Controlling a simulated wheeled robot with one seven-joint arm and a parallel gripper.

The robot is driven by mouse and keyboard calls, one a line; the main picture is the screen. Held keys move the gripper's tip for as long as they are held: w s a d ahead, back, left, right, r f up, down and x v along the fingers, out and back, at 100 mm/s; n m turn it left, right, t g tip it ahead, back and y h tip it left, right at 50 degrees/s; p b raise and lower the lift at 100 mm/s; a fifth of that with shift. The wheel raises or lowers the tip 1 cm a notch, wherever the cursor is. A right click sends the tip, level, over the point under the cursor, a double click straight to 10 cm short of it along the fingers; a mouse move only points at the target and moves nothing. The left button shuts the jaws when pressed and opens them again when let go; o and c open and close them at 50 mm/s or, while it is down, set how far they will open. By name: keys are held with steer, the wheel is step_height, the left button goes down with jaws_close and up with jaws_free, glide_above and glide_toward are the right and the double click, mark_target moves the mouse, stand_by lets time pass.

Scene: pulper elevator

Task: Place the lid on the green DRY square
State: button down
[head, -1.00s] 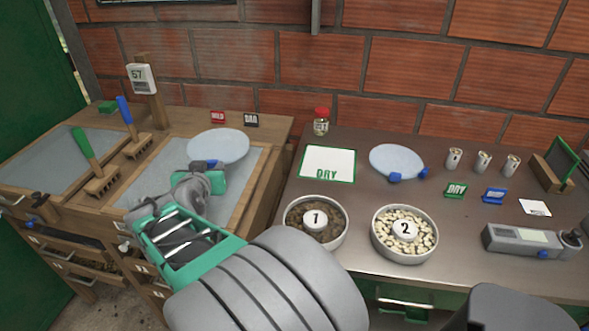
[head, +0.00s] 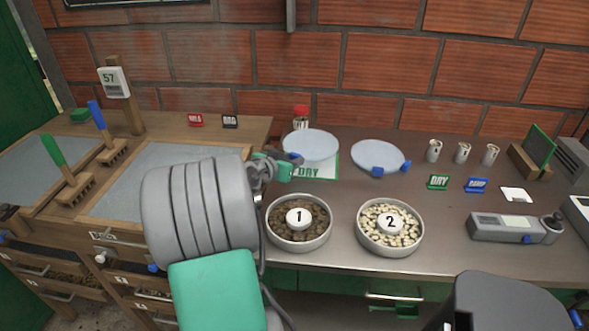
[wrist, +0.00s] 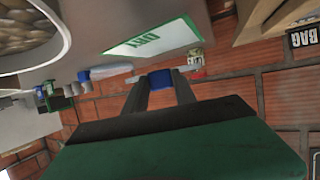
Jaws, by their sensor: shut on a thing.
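The green-edged DRY square (head: 320,172) lies on the steel table, its back part hidden by a pale blue round lid (head: 310,144) in the head view. My gripper (head: 290,165) is shut on this lid's blue handle (wrist: 161,79). The lid appears held above the square, not resting on it; the wrist view shows the square's DRY lettering (wrist: 150,40) uncovered. Much of the lid is hidden or edge-on in the wrist view.
A second pale lid (head: 377,154) with blue handles lies to the right. Bowls 1 (head: 299,237) and 2 (head: 389,242) stand in front of the square. A red-capped jar (head: 300,118) stands behind the held lid. Small cups and DRY and blue signs stand farther right.

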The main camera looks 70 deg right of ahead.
steer(key=shift+s+d+f, duration=0.1)
steer(key=shift+d+f, duration=0.65)
steer(key=shift+f, duration=0.1)
step_height(320, 180, down, 3)
steer(key=shift+d+f, duration=0.1)
steer(key=shift+f, duration=0.05)
steer(key=shift+f+b, duration=0.4)
steer(key=shift+f, duration=0.2)
steer(key=c, duration=1)
jaws_free()
steer(key=shift+f, duration=0.15)
